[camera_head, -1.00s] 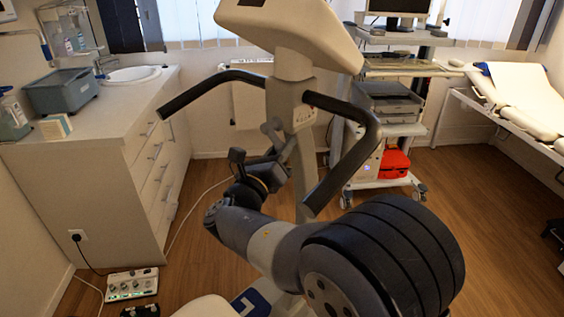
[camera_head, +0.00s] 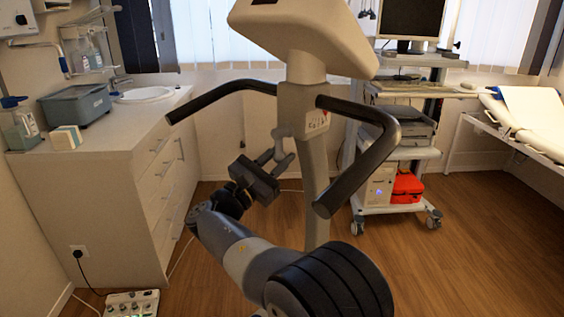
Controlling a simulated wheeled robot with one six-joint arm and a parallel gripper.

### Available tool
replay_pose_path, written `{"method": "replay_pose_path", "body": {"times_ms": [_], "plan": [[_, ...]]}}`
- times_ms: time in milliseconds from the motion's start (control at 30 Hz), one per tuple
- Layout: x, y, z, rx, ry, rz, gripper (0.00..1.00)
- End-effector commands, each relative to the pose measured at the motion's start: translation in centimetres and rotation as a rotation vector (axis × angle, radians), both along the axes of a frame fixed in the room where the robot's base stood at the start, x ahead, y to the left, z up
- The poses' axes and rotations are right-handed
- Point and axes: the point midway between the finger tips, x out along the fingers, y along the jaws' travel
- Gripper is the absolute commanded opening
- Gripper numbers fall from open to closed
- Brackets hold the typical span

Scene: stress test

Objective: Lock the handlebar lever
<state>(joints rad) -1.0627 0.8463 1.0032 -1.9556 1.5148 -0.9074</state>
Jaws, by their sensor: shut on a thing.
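The exercise machine's upright column (camera_head: 316,195) carries black handlebars (camera_head: 361,160) and a beige console (camera_head: 300,38). A small grey handlebar lever (camera_head: 283,132) sits at the left side of the column, just below the handlebar joint. My gripper (camera_head: 275,155) is at the lever's lower end, left of the column, with its dark body below. It is shut on the lever; the exact contact is small and partly hidden by the gripper itself.
The right handlebar's grip hangs close to the right of my gripper. A white cabinet (camera_head: 105,200) with a sink stands at left. A trolley (camera_head: 400,207) with a red bag (camera_head: 406,186) stands behind at right. Wooden floor is open at right.

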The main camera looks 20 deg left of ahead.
Motion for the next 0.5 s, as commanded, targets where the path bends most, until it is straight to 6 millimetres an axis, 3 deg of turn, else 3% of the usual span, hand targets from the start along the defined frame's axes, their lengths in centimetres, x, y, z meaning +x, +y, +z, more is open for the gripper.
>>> {"method": "replay_pose_path", "body": {"times_ms": [500], "plan": [[0.17, 0.53, 0.1, 0.092, -0.036, 0.002, 0.0]]}}
